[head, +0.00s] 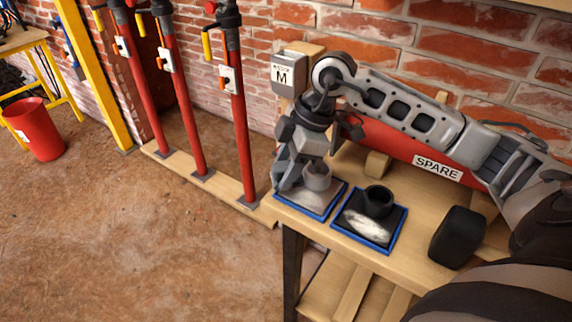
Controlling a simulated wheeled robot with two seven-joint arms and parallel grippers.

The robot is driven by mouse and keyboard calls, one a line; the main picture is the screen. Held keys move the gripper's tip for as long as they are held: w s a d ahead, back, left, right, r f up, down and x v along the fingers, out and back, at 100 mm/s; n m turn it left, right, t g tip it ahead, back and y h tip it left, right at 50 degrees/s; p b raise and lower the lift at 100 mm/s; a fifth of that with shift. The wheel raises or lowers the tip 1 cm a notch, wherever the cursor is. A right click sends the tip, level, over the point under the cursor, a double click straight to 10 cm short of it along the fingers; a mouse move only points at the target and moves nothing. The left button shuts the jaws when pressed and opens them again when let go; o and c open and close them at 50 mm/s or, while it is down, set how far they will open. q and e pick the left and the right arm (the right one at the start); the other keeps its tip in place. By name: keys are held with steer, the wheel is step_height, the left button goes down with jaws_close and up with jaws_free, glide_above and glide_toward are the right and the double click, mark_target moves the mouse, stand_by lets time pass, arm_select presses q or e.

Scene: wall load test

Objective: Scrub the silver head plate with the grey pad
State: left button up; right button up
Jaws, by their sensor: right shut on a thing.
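The grey pad (312,200) with its round grey knob lies in the left blue-edged tray (321,217) on the wooden bench. My right gripper (300,182) reaches down over it and is shut on the grey pad, at its knob. The gripper hides part of the pad, and I cannot tell whether the pad is lifted off the tray. I cannot make out a silver head plate. My left gripper is not in view.
A black pad (378,202) with a white smear lies in the right blue-edged tray (352,237). A black block (457,237) and a red "SPARE" tube (400,158) are on the bench. Several red props line the brick wall. The dirt floor at left is mostly clear.

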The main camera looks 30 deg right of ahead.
steer(key=shift+f+b, duration=0.6)
steer(key=shift+f, duration=0.35)
stand_by(0.3)
